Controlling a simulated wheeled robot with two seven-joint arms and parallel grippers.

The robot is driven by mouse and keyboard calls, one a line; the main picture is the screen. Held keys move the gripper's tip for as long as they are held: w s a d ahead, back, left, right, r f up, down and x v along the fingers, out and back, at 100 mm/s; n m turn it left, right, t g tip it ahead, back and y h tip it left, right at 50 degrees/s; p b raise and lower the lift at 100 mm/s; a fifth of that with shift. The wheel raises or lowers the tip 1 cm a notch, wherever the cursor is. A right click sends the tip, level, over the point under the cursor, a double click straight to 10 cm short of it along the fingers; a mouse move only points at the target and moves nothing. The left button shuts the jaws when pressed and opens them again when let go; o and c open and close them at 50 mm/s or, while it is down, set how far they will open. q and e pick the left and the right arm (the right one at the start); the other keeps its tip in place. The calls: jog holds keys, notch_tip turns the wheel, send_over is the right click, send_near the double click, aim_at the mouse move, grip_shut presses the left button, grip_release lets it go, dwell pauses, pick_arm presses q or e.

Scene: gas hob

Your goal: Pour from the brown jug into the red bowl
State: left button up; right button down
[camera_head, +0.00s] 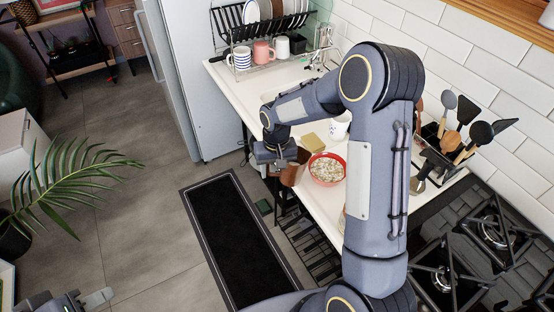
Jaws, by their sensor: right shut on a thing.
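The red bowl (316,178) stands on the white counter, right of the jug, and holds pale, lumpy contents. The brown jug (292,174) is at the counter's front edge, close to the bowl's left side. My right gripper (280,158) is shut on the jug at its upper part and hides much of it. I cannot tell how far the jug is tilted or whether it touches the bowl. My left gripper (97,298) is low at the bottom left, far from both things. Its jaw opening is not clear.
A yellow sponge (312,142) and a white patterned mug (340,127) stand behind the bowl. A dish rack (262,50) with cups is at the back. Utensils (460,130) and the gas hob (470,245) are at right. A black mat (235,235) lies on the floor.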

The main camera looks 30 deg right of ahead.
jog(key=shift+s+a+f+h, duration=0.2)
jog(key=shift+a+f+h, duration=0.3)
jog(key=shift+a, duration=0.05)
jog(key=shift+s+b, duration=0.15)
jog(key=shift+b, duration=0.15)
jog(key=shift+s+r, duration=0.1)
jog(key=shift+r, duration=0.05)
jog(key=shift+w+d+r+p, duration=0.1)
jog(key=shift+w+r+p, duration=0.3)
jog(key=shift+r+p, duration=0.3)
jog(key=shift+w+d+r+p, duration=0.15)
jog(key=shift+r+p, duration=0.4)
jog(key=shift+r, duration=0.75)
pick_arm(q)
notch_tip(320, 180, up, 2)
jog(key=shift+a, duration=0.1)
